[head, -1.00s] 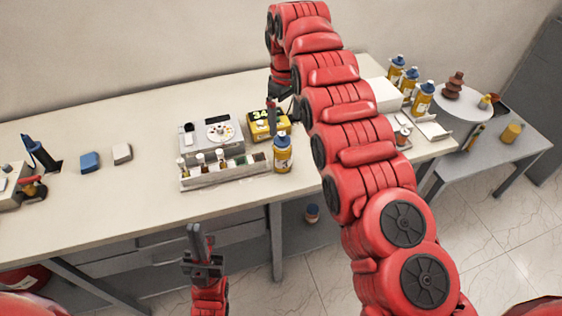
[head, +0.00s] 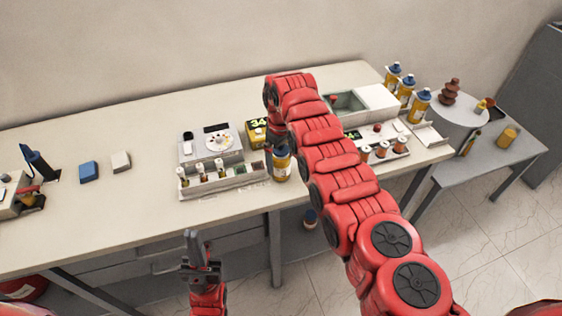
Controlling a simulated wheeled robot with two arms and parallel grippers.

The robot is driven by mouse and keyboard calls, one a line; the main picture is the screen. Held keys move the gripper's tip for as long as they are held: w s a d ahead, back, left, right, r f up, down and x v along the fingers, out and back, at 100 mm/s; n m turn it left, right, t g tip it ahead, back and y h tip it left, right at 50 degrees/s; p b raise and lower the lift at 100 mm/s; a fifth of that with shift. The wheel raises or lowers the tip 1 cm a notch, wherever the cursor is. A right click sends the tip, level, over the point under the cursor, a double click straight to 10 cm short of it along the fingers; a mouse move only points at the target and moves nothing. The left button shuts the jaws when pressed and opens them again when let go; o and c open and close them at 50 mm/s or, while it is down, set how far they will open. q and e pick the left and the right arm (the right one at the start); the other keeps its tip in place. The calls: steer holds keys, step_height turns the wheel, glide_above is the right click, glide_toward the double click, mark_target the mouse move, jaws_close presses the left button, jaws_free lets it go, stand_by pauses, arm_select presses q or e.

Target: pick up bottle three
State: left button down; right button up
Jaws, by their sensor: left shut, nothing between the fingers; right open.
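A yellow bottle with a blue cap (head: 281,167) stands upright at the front edge of the long table, at the end of a small vial rack. Several similar blue-capped bottles (head: 406,87) stand at the table's far right. I cannot read any number on them. My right arm reaches across the table to just above the single bottle. Its gripper (head: 272,137) is mostly hidden by the arm, close to the cap; I cannot tell whether it touches. My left gripper (head: 191,244) is shut and empty, in front of the table edge.
The rack (head: 225,183) holds several small vials, with a grey device (head: 210,143) and a yellow meter (head: 257,131) behind. A white box (head: 368,103) and orange-topped spools stand right of my arm.

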steer(key=shift+f, duration=0.85)
jaws_close()
